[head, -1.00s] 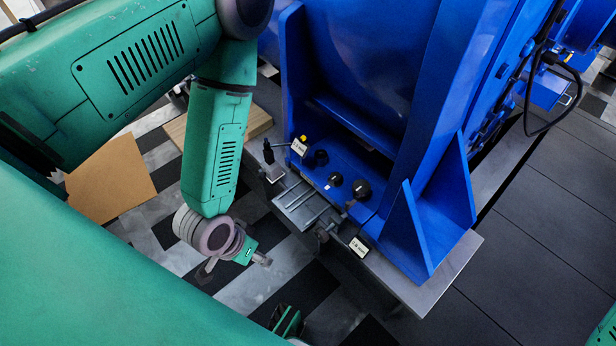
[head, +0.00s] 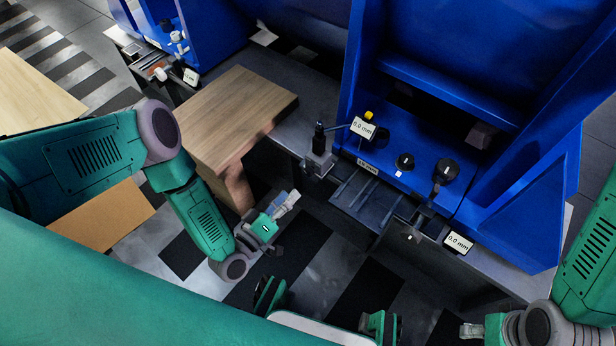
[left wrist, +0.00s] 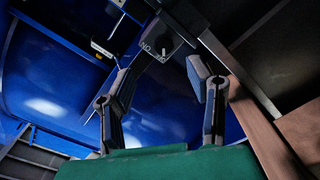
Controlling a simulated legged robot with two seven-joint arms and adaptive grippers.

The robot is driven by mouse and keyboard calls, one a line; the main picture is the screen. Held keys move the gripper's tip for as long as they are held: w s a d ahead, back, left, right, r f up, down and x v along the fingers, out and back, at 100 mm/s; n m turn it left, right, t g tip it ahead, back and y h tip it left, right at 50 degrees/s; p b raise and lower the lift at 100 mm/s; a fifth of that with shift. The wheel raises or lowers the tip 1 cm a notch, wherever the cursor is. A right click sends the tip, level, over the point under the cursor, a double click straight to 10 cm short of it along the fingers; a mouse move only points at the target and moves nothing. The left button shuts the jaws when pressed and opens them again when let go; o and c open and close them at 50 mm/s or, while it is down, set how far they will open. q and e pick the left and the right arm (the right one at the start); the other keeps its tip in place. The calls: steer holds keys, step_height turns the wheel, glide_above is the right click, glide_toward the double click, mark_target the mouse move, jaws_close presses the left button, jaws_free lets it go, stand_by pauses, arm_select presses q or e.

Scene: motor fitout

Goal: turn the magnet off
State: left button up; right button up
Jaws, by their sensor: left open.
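A small dark magnet base (head: 319,163) with an upright post stands at the bench edge, left of the blue machine's front. In the left wrist view a dark block with a round knob (left wrist: 163,50) lies beyond and between my fingertips. White letters flank the knob and are only partly readable. My left gripper (head: 288,203) is open and empty, below and left of the base, apart from it. Its two fingers also show in the left wrist view (left wrist: 162,88). My right gripper (head: 471,330) is at the lower right edge, its jaws too small to judge.
The blue machine (head: 470,100) carries black knobs (head: 446,171) and a yellow button. Display tags (head: 363,128) and (head: 458,243) hang on stands near its front. A cardboard sheet (head: 105,215) lies farther left.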

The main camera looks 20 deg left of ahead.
mark_target(306, 174)
arm_select(q)
steer(key=w, duration=0.1)
steer(key=w+b, duration=0.1)
steer(key=w, duration=0.3)
steer(key=shift+w+d+f+b, duration=0.1)
steer(key=shift+d+f+b, duration=0.1)
steer(key=shift+f+b, duration=0.1)
steer(key=shift+w+d+r+b, duration=0.15)
steer(key=shift+w+d+b, duration=0.25)
steer(key=shift+w+d, duration=0.7)
steer(key=shift+w+d+r, duration=0.1)
steer(key=shift+w, duration=0.2)
steer(key=shift+a, duration=0.45)
jaws_close()
arm_select(e)
steer(key=shift+s+a+f, duration=0.1)
steer(key=shift+a+f, duration=0.15)
steer(key=shift+f, duration=0.4)
steer(key=shift+a+f, duration=0.2)
steer(key=shift+f, duration=0.4)
